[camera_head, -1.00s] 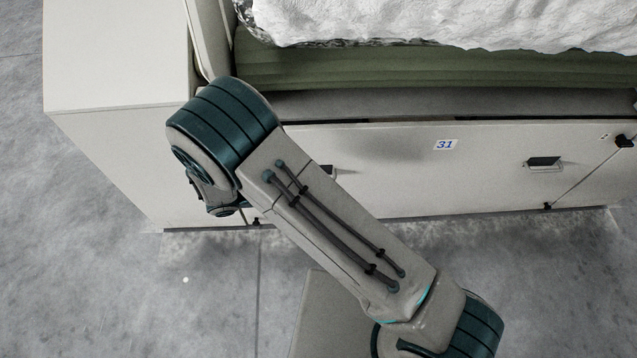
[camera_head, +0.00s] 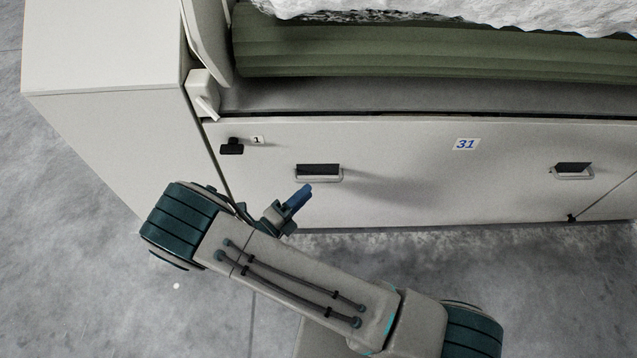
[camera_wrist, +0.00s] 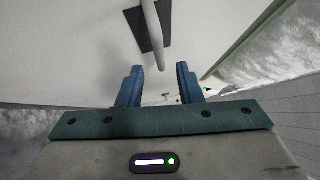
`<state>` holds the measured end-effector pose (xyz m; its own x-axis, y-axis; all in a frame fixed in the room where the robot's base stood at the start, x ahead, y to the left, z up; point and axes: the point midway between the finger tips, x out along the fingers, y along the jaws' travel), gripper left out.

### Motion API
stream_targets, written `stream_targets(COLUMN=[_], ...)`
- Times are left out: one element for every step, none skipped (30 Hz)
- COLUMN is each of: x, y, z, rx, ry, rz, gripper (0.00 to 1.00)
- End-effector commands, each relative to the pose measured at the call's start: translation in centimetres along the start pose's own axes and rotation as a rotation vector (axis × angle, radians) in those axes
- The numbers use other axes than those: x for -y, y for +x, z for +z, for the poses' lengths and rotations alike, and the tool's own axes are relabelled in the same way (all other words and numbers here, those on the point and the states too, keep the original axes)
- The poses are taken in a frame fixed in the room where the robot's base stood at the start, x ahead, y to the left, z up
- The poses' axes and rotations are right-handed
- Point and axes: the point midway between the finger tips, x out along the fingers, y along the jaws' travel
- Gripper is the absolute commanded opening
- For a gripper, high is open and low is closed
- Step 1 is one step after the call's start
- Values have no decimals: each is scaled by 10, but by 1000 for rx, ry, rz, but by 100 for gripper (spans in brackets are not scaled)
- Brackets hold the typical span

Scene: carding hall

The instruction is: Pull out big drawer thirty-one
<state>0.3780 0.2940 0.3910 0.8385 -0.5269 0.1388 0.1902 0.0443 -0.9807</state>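Big drawer thirty-one is a wide white front panel (camera_head: 400,190) with a blue "31" label (camera_head: 466,144). It looks closed. It has a left handle (camera_head: 318,172) and a right handle (camera_head: 573,171), each a pale bar over a dark recess. My gripper (camera_head: 298,198) is just below the left handle, apart from it, its blue finger pointing up toward it. In the wrist view my gripper (camera_wrist: 160,78) is open and empty. A handle bar (camera_wrist: 153,32) over its dark recess lies ahead of the gap between the fingers, near the top edge.
A black latch (camera_head: 231,147) with a "1" tag sits at the panel's upper left. A white cabinet (camera_head: 110,100) stands left. Green ribbed rollers (camera_head: 430,52) and white fibre (camera_head: 480,18) lie above. Grey floor (camera_head: 90,300) in front is open.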

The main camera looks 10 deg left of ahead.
Motion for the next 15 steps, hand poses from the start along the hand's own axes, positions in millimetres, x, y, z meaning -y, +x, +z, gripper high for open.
stream_targets(x=[-2, -3, -3, -2, -2, -2, -2, -2, -1, -1, -1, -1, 0, 0, 0], y=[10, 16, 23, 28, 33, 39, 42, 46, 49, 52, 54, 56, 57, 58, 59], z=[-1, -1, -1, -1, -1, 0, 0, 0, 1, 1, 0, 0, 0, 0, 1], rx=[-4, -2, -2, -1, -1, -1, 0, 1, 2, 2, 2, 2, 2, 2, 2], ry=[0, 1, 1, 1, 1, 2, 2, 2, 2, 2, 1, 2, 2, 2, 2], rz=[-1, -1, -1, -1, -1, 0, 0, 0, 0, 0, 0, 0, 1, 1, 1], gripper=[32, 32, 32, 32, 32, 32, 32, 32, 32, 32, 32, 32, 32, 32, 32])
